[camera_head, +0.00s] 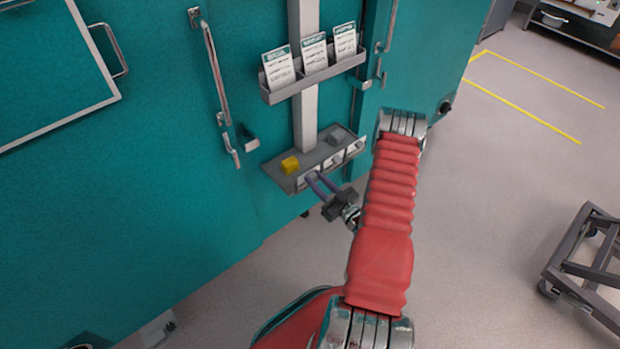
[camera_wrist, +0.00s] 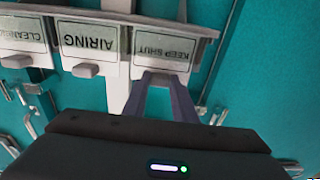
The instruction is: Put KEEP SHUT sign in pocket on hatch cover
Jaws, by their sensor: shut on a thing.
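The KEEP SHUT sign (camera_wrist: 162,50) is a white card with a green-edged label, upside down in the wrist view. It hangs at the front of a grey shelf (camera_head: 312,160), at the left end of a row of signs in the head view. My gripper (camera_head: 316,179) is shut on the sign's lower tab, its fingertips (camera_wrist: 165,77) covering that part. The sign is still at the shelf. A pale-framed panel with a handle (camera_head: 50,60) at the upper left may be the hatch cover; no pocket on it is visible.
The AIRING sign (camera_wrist: 88,40) and a CLEANING sign (camera_wrist: 22,33) hang alongside. A card rack (camera_head: 312,78) is above. Door handles (camera_head: 216,75) protrude between shelf and panel. A cart (camera_head: 590,262) stands right.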

